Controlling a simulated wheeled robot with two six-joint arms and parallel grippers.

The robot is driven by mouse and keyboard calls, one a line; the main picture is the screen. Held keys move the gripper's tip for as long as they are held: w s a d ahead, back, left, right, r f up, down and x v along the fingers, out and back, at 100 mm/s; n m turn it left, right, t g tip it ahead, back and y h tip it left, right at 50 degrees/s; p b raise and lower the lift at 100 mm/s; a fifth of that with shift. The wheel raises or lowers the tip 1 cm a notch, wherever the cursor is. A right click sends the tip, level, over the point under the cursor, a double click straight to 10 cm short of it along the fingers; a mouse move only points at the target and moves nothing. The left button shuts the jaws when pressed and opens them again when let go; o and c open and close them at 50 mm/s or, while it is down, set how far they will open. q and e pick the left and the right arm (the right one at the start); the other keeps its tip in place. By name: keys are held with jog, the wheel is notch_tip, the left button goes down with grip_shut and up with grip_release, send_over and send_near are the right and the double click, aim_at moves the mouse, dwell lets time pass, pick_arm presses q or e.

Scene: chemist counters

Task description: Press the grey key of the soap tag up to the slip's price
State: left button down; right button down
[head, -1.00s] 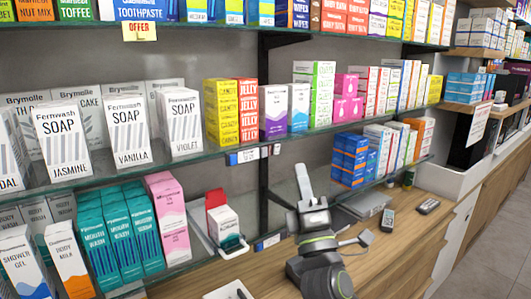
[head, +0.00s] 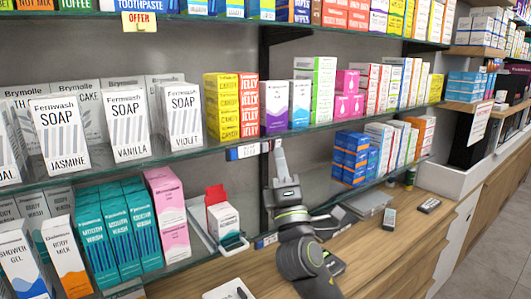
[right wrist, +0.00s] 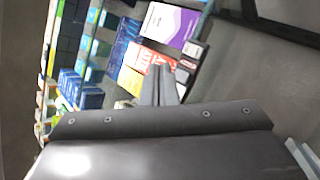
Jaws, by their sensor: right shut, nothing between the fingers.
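Boxes marked SOAP (head: 127,128) stand on the middle glass shelf at the left. A blue and white tag (head: 243,152) is on that shelf's front edge, with small pale parts (head: 265,147) to its right. My right gripper (head: 278,146) is shut and empty, pointing up, its tips close to the right end of these parts. I cannot tell whether it touches them. In the right wrist view the shut fingers (right wrist: 160,76) point toward the shelf edge, beside small dark and pale tags (right wrist: 191,50). The tag's digits and grey key are too small to make out. My left gripper is out of view.
An OFFER sign (head: 140,20) hangs on the upper shelf edge. An open red and white box (head: 222,218) stands on the lower shelf. A white pad with a pen (head: 225,292) and small devices (head: 389,219) lie on the wooden counter.

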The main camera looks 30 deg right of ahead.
jog(key=shift+w+a+h, duration=0.1)
jog(key=shift+w+h, duration=0.2)
jog(key=shift+w, duration=0.65)
jog(key=shift+w, duration=0.15)
dwell(1.3)
jog(key=shift+w+b, duration=0.25)
jog(key=shift+b, duration=0.05)
jog(key=shift+w, duration=0.45)
dwell(0.6)
jog(key=shift+s+r, duration=0.1)
jog(key=shift+s, duration=0.8)
